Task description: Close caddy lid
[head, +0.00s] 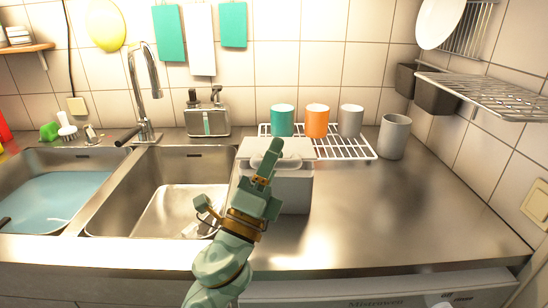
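The caddy (294,192) is a light grey box standing on the steel counter just right of the sink. Its paler lid (300,149) shows at the top, toward the back of the box. A rounded pale shape is partly visible at the lid, behind my finger. I cannot tell exactly how far the lid is raised. My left gripper (268,158) reaches up from the bottom, in front of the caddy and overlapping its left part and lid. Whether it touches the lid is unclear. Its finger gap is not clearly seen. My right gripper is not in view.
A wire rack (342,148) with a teal cup (282,121), an orange cup (317,121) and a grey cup (350,121) lies behind the caddy. Another grey cup (394,137) stands right of it. The tap (146,90) rises behind the sinks. The right counter is clear.

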